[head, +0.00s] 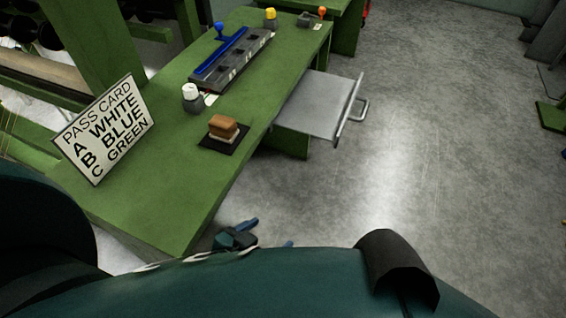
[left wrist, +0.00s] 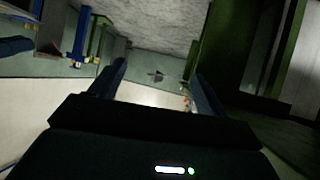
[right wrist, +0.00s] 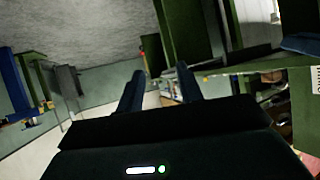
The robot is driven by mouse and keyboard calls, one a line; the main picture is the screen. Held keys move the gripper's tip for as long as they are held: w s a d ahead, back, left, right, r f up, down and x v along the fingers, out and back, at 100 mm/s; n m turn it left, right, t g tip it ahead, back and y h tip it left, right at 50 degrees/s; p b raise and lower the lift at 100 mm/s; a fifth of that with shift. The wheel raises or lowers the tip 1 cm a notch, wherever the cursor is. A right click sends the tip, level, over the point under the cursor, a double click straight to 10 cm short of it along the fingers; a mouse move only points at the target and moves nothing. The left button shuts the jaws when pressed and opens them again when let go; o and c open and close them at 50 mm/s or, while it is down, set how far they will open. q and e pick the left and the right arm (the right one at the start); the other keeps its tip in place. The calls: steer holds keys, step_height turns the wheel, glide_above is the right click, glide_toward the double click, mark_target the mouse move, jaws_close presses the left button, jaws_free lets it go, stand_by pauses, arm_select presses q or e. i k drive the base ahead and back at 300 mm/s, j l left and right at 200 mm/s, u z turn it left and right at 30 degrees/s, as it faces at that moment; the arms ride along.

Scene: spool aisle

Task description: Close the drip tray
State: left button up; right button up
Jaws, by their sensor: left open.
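The drip tray (head: 311,105) is a flat grey metal tray sticking out from the right side of the green bench. It is pulled out, with a bar handle (head: 358,101) on its outer front. My left gripper (head: 268,234) is low by the bench's near corner, well short of the tray and touching nothing that I can see. Its fingers stand apart and empty in the left wrist view (left wrist: 159,68). My right gripper (right wrist: 161,70) shows in its own wrist view with fingers apart and nothing between them. I cannot pick it out in the head view.
The concrete floor (head: 430,140) right of the tray is clear.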

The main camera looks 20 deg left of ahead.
mark_target(320, 105)
steer(key=l+u, duration=0.3)
steer(key=l, duration=0.25)
steer(key=l+u, duration=0.3)
steer(key=i+l+u, duration=0.1)
steer(key=u, duration=0.35)
steer(key=i+l+u, duration=0.1)
steer(key=l+u, duration=0.15)
steer(key=u, duration=0.2)
